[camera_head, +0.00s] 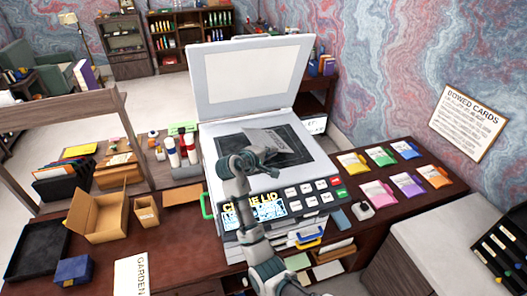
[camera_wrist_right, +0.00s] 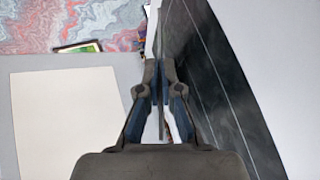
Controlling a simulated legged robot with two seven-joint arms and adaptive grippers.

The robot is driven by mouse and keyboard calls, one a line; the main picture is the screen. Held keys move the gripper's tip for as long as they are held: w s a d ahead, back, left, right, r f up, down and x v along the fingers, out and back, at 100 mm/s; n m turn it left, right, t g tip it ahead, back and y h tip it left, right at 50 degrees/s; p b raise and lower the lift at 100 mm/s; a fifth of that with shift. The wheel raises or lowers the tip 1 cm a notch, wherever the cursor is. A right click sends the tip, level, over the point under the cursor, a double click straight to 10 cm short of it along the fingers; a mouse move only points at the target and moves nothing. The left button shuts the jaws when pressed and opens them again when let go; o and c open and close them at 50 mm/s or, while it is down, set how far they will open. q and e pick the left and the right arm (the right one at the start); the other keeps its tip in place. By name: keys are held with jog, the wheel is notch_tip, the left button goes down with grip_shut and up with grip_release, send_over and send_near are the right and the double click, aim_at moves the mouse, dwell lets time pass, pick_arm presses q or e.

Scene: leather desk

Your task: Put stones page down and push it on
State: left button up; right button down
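The copier (camera_head: 225,143) stands on the desk with its lid (camera_head: 250,75) raised. Its dark glass (camera_head: 293,152) is uncovered at the right. A grey printed page (camera_head: 266,138) is tilted over the glass; its print is too small to read. My right gripper (camera_head: 268,158) is at the page's lower edge. In the right wrist view my right gripper (camera_wrist_right: 161,88) is shut on the page, seen edge-on as a thin strip (camera_wrist_right: 158,40), beside the glass (camera_wrist_right: 225,95). The copier's screen (camera_head: 255,209) seems to read "CLOSE LID". My left gripper is out of view.
Buttons (camera_head: 305,190) line the copier's front right. Coloured packets (camera_head: 380,193) lie at the right. Bottles (camera_head: 180,150), an open cardboard box (camera_head: 97,217), a black tray (camera_head: 38,250), a blue box (camera_head: 73,270) and a "GARDEN" sheet (camera_head: 131,276) occupy the left.

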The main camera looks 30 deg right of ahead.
jog(key=c, duration=1.5)
grip_release()
jog(key=shift+a, duration=0.1)
jog(key=shift+s+a+r, duration=0.1)
jog(key=shift+a+r, duration=0.1)
jog(key=shift+a, duration=0.1)
jog(key=p+v, duration=0.1)
jog(key=v, duration=0.6)
jog(key=shift+a, duration=0.15)
